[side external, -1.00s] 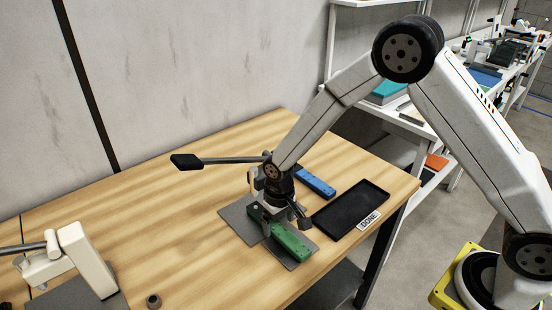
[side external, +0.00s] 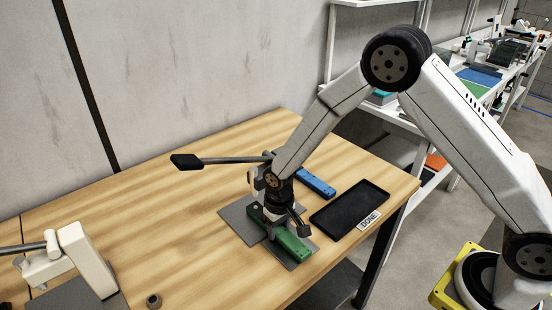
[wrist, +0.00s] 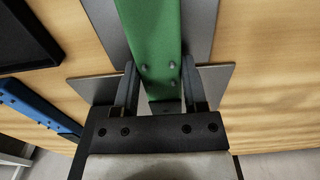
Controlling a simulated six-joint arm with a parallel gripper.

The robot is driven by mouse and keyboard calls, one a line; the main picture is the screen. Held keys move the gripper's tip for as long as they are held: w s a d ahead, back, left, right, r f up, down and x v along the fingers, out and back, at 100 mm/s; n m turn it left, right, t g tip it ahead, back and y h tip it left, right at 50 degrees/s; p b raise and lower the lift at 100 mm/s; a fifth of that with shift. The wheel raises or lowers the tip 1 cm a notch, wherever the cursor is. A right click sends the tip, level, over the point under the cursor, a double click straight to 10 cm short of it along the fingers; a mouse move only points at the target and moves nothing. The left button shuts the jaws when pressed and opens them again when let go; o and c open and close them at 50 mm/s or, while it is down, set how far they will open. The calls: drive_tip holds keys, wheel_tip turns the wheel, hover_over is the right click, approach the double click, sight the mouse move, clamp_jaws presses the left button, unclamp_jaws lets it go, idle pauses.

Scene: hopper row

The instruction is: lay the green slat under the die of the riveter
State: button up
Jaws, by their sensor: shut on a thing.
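The green slat (side external: 292,244) lies along the grey base plate of the riveter (side external: 238,220), its near end toward the front edge of the table. My gripper (side external: 272,222) is shut on the green slat, with a finger on each side of it. In the wrist view, the slat (wrist: 150,35), with small studs on it, runs between the fingers of my gripper (wrist: 160,88) over grey plate. The riveter's lever (side external: 225,160) with its black handle reaches left. My wrist hides the riveter's head and die, so I cannot tell whether the slat is under the die.
A blue slat (side external: 316,182) lies behind my gripper. A black tray (side external: 374,187) with a DONE label stands to the right near the table edge. Another pale machine (side external: 85,262) and a small dark ring (side external: 153,301) are at the front left. The table's left middle is clear.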

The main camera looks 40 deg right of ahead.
sight(279, 230)
clamp_jaws()
drive_tip(key=o, duration=0.6)
unclamp_jaws()
drive_tip(key=shift+o, duration=0.2)
drive_tip(key=shift+r, duration=0.1)
drive_tip(key=shift+r, duration=3.85)
drive_tip(key=s+d+r+t, duration=0.1)
drive_tip(key=s+d+r, duration=0.2)
drive_tip(key=s+d, duration=0.2)
drive_tip(key=s+d+r+t, duration=0.1)
drive_tip(key=s+d+r, duration=0.3)
drive_tip(key=s, duration=0.5)
drive_tip(key=shift+s+d+t, duration=0.15)
drive_tip(key=shift+d+t, duration=0.15)
drive_tip(key=shift+d, duration=0.1)
drive_tip(key=shift+s+d, duration=0.15)
drive_tip(key=shift+s, duration=0.25)
